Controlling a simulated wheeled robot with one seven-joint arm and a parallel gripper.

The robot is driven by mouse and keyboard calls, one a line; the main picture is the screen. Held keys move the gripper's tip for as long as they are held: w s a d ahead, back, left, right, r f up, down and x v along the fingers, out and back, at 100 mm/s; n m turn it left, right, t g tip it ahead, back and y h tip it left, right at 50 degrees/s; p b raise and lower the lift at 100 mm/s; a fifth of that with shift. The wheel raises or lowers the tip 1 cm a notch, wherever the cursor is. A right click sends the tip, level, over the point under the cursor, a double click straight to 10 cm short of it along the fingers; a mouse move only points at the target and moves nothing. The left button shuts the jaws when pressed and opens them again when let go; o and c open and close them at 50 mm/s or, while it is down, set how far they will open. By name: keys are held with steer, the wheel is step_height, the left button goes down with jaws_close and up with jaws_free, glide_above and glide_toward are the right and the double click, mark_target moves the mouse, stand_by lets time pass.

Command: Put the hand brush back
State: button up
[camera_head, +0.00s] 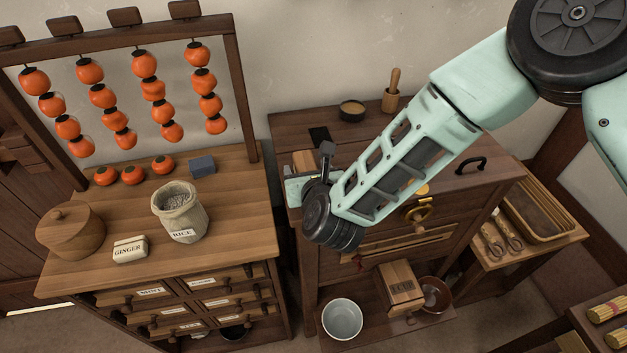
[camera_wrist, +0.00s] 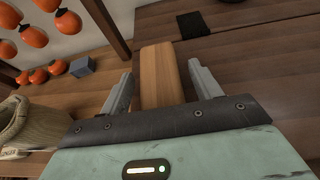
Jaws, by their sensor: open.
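A light wooden bar (camera_wrist: 160,72) lies between the open fingers of my gripper (camera_wrist: 161,82) in the wrist view. It may be the hand brush's wooden back or handle; no bristles show. A small gap shows on either side of it, and its near end is hidden by the gripper body. In the head view the same light wood (camera_head: 304,161) shows at the left end of the dark wooden cabinet top (camera_head: 350,135), beside my gripper (camera_head: 306,170). My wrist and arm hide part of the cabinet there.
A black square (camera_head: 319,134) lies on the cabinet top behind the bar, with a bowl (camera_head: 352,110) and a mortar with pestle (camera_head: 390,98) farther back. Left stands a drawer counter with a rice sack (camera_head: 180,211), a grey block (camera_head: 202,166) and hanging orange fruit (camera_head: 103,96).

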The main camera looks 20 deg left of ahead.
steer(key=b+v, duration=0.4)
steer(key=v, duration=0.7)
steer(key=shift+s+d, duration=0.2)
steer(key=shift+s, duration=0.05)
steer(key=shift+r, duration=0.1)
steer(key=s+d+r+m+g+h, duration=0.2)
steer(key=s+d+m+g, duration=0.2)
steer(key=d+m, duration=0.4)
steer(key=s+d+r+m+g+h, duration=0.2)
steer(key=d+m, duration=0.7)
steer(key=m, duration=0.6)
steer(key=s+d+r+m+g+h, duration=0.2)
steer(key=s+d+m+g, duration=0.3)
steer(key=m, duration=0.6)
steer(key=s+d, duration=0.2)
steer(key=d, duration=0.1)
steer(key=shift+d+g, duration=0.3)
